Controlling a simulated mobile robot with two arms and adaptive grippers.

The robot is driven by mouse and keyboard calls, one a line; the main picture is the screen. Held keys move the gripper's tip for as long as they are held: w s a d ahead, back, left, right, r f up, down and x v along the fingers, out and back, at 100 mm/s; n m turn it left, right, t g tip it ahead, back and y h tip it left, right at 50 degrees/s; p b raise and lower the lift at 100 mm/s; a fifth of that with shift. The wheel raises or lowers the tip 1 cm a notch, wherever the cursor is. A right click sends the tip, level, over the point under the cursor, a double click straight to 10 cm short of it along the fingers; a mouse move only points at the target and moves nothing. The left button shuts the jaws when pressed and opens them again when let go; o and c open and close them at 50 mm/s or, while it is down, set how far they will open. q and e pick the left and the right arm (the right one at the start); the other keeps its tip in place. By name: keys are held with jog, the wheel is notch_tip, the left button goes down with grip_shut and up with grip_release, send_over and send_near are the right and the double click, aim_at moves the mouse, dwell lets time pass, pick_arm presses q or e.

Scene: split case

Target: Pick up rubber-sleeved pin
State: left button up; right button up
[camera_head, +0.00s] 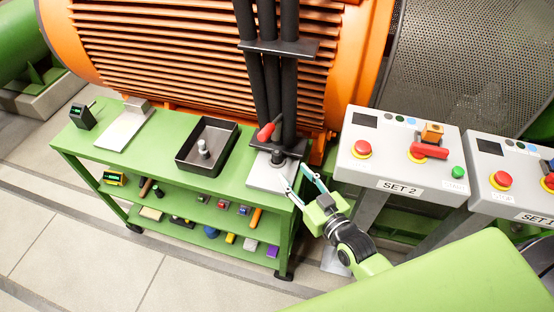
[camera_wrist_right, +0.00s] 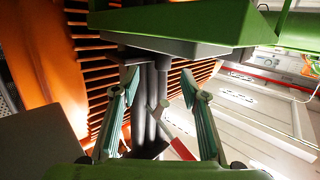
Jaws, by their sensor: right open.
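A small pin-like piece (camera_head: 203,148) stands upright in the black tray (camera_head: 183,160) on the green cart's top; its top is pale and its lower part grey. I cannot tell for sure that it is the rubber-sleeved pin. My right gripper (camera_head: 297,178) is open and empty at the cart's right end, beside a pale plate (camera_head: 262,178), well to the right of the tray. In the right wrist view its two fingers (camera_wrist_right: 159,75) stand apart, with a red-handled lever (camera_wrist_right: 180,148) showing between and beyond them. My left gripper is not in view.
Black vertical pipes (camera_head: 270,95) and a red handle (camera_head: 266,131) rise behind the cart's right end. The cart (camera_head: 160,158) also carries a small dark meter (camera_head: 82,117) and a metal plate (camera_head: 125,128). SET 2's control box (camera_head: 385,160) stands to the right.

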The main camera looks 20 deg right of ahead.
aim_at(280, 159)
jog(key=b+x, duration=0.1)
jog(key=x, duration=0.3)
jog(key=shift+w+a+f, duration=0.1)
jog(key=shift+w+f, duration=0.05)
jog(key=shift+w, duration=0.2)
jog(key=b+x, duration=0.2)
jog(key=x, duration=0.1)
jog(key=b+x, duration=0.1)
jog(key=x, duration=0.1)
jog(key=shift+w+a+r, duration=0.15)
jog(key=shift+a+r, duration=0.1)
jog(key=shift+a, duration=0.1)
grip_shut()
